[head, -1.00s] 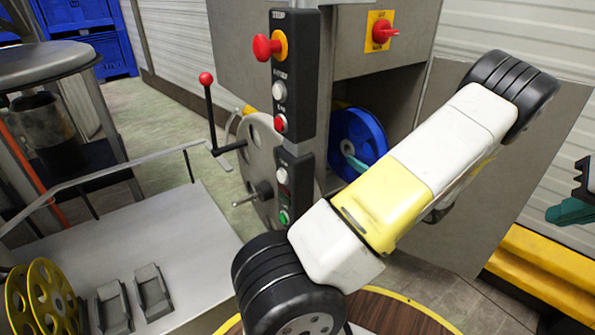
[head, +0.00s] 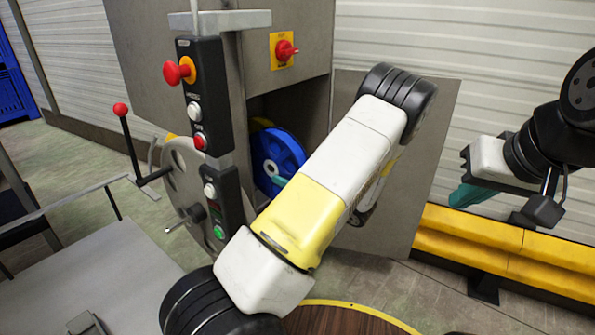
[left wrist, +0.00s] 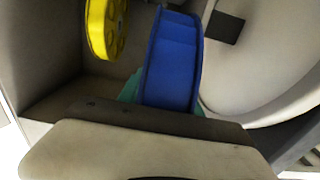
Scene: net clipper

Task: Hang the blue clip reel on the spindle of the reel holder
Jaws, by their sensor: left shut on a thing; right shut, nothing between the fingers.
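The blue clip reel (head: 287,150) is inside the open bay of the grey machine cabinet in the head view, partly hidden by my left arm and the control post. My left gripper (head: 279,182) is shut on it; only a teal fingertip shows there. In the left wrist view the blue reel (left wrist: 172,60) stands edge-on between the teal fingers of my left gripper (left wrist: 165,107). I cannot make out the holder's spindle in either view. My right gripper (head: 464,196) is shut and empty at the right, in front of the corrugated wall.
A yellow reel (left wrist: 106,28) is beside the blue one in the left wrist view. The control post (head: 203,120) with buttons and a grey disc (head: 185,175) stand left of the bay. An open cabinet door (head: 425,140) and yellow barrier (head: 500,245) lie to the right.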

